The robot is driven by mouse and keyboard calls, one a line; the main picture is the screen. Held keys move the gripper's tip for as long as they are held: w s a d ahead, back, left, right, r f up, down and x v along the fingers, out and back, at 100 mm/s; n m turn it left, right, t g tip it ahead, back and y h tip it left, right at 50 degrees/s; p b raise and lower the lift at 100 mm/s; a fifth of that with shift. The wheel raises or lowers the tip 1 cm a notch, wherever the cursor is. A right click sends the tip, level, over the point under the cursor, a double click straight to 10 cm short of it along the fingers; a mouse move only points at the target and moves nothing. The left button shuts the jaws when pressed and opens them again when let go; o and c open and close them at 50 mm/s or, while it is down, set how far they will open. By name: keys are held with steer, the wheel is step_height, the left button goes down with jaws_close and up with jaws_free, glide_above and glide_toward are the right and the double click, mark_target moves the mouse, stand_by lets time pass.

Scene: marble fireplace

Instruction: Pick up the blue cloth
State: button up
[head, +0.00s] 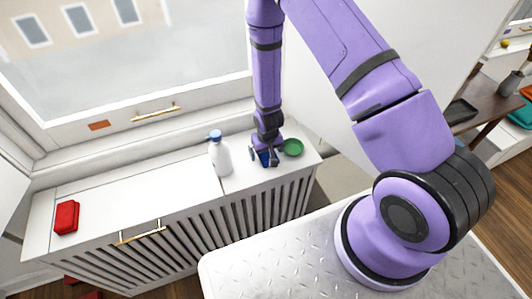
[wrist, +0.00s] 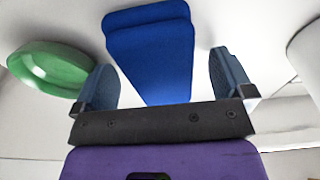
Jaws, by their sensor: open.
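The blue cloth (wrist: 150,55) is a folded blue rectangle lying on the white cabinet top, between and beyond my fingertips in the wrist view. In the head view only a small part of the cloth (head: 265,158) shows under my gripper (head: 266,157). My gripper also shows in the wrist view (wrist: 165,80), with its two fingers spread wide, one on each side of the cloth. It is open and holds nothing. I cannot tell how high the fingertips are above the surface.
A green dish (head: 292,147) stands just right of my gripper; it also shows in the wrist view (wrist: 50,68). A white bottle with a blue cap (head: 220,155) stands to the left. A red object (head: 67,217) lies at the cabinet's left end. The cabinet's middle top is clear.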

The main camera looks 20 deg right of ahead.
steer(key=shift+c, duration=0.5)
steer(key=c, duration=1)
steer(key=shift+r, duration=0.1)
